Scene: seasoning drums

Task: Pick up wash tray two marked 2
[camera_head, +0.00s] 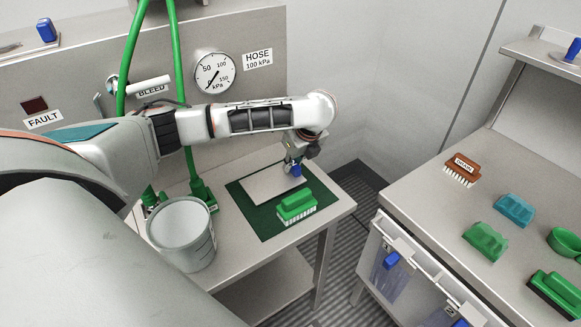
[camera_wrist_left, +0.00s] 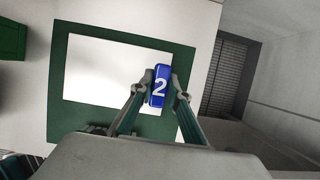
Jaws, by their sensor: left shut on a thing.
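Wash tray two is a flat pale tray (camera_head: 268,186) lying on a green mat (camera_head: 237,199) on the left bench. It shows as a white rectangle (camera_wrist_left: 105,70) in the left wrist view. Its blue handle (camera_wrist_left: 159,84), marked with a white 2, is at the tray's edge. My left gripper (camera_head: 295,164) reaches down over the tray's right end. It is shut on the blue handle, with a finger on each side in the left wrist view. I cannot tell whether the tray touches the mat all over. My right gripper is out of view.
A green brush (camera_head: 297,206) stands on the mat in front of the tray. A grey bucket (camera_head: 182,236) and green hoses (camera_head: 201,187) are to the left. The right bench (camera_head: 431,195) holds a brown brush (camera_head: 462,168) and green and teal items.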

